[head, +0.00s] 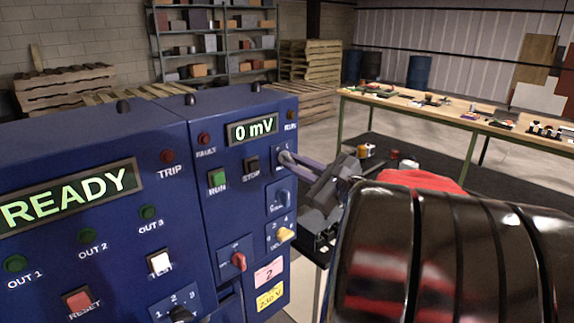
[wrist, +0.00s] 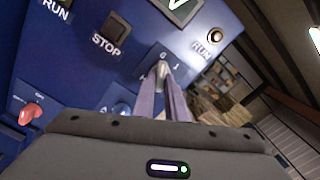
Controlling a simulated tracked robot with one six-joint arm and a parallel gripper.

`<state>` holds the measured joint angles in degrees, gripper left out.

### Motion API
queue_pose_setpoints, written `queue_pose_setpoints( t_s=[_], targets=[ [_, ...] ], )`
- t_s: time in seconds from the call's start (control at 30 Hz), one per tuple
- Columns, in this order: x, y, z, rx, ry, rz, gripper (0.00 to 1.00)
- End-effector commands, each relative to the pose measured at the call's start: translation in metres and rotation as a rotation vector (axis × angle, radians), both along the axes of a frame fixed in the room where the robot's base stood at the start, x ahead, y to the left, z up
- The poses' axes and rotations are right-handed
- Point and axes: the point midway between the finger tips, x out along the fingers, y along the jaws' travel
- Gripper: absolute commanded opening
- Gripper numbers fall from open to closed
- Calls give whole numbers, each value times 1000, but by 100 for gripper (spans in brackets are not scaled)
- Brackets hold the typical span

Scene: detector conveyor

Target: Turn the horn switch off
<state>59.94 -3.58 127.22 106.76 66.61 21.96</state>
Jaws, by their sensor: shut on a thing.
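A small pale grey rotary switch sits on the blue control panel (head: 240,183), below the 0 mV display; its name label is too covered to read. My gripper (head: 288,160) reaches it from the right in the head view. In the wrist view my gripper (wrist: 162,92) has its two thin purple-grey fingers shut on the knob of this horn switch (wrist: 161,69), one finger on each side. A 0 and a 1 are marked just above the knob. The fingers hide part of the knob, so I cannot tell for sure which mark it points at.
Close by are a blue knob (head: 283,199), a yellow knob (head: 286,234), a red knob (head: 239,261), the black STOP button (head: 251,166) and the green RUN button (head: 217,180). A wooden workbench (head: 450,110) with clutter stands at the back right.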

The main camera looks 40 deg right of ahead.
Motion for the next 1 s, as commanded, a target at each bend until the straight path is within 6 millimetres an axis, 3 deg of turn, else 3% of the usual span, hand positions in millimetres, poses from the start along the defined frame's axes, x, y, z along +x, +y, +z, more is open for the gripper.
queue_pose_setpoints(
  t_s=[0.2, 0.23, 0.5, 0.8, 1.0],
  targets=[
    [0, 1, -2, 0, 2, 2, 0],
    [0, 1, -2, 0, 3, 3, 12],
    [0, 1, -1, 0, 2, 1, 30],
    [-2, 0, 0, 0, 1, 1, 30],
    [-15, -1, 0, -1, 0, -2, 30]
  ],
)
